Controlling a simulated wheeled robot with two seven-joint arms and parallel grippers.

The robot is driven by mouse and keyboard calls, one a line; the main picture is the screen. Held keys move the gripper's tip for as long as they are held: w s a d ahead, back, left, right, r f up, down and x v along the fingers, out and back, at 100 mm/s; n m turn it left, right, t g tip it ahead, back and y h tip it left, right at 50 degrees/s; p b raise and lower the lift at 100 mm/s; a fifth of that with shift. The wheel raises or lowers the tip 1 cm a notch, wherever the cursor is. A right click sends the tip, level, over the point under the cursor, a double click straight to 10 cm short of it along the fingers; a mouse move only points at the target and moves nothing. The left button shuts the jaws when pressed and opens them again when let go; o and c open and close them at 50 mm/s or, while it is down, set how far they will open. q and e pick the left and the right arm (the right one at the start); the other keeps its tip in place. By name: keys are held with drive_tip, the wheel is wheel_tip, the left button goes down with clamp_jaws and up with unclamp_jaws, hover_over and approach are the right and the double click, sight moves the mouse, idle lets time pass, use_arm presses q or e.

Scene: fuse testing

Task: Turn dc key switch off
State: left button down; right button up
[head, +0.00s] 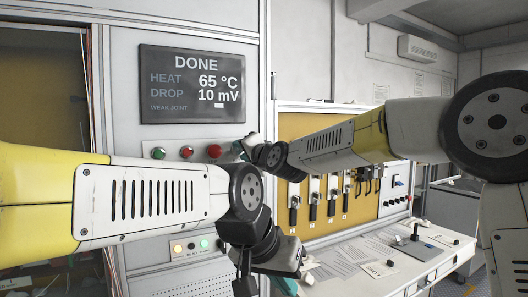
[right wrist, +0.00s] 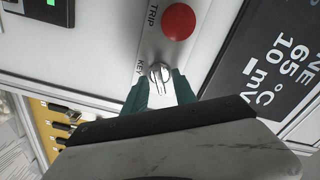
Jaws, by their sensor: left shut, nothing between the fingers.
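The silver key switch (right wrist: 160,74) is on the light panel in the right wrist view, beside the word KEY. The green fingers of my right gripper (right wrist: 161,92) stand on either side of it, very close; I cannot tell whether they grip it. In the head view my right gripper (head: 243,148) is at the panel below the display, and its arm hides the key switch. My left gripper (head: 286,284) is low at the bottom centre of the head view, shut and empty, pointing down. It is well away from the key switch.
A red TRIP button (right wrist: 179,21) is just above the key in the right wrist view. The display (head: 192,85) reads DONE, 65 °C, 10 mV. A yellow board (head: 300,127) with several black-handled switches stands to the right, above a white bench (head: 345,263) with papers.

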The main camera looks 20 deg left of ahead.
clamp_jaws()
drive_tip(key=shift+n, duration=0.3)
drive_tip(key=n, duration=0.5)
drive_tip(key=shift+s, duration=0.1)
drive_tip(key=n, duration=0.6)
drive_tip(key=shift+n, duration=0.3)
idle(0.5)
unclamp_jaws()
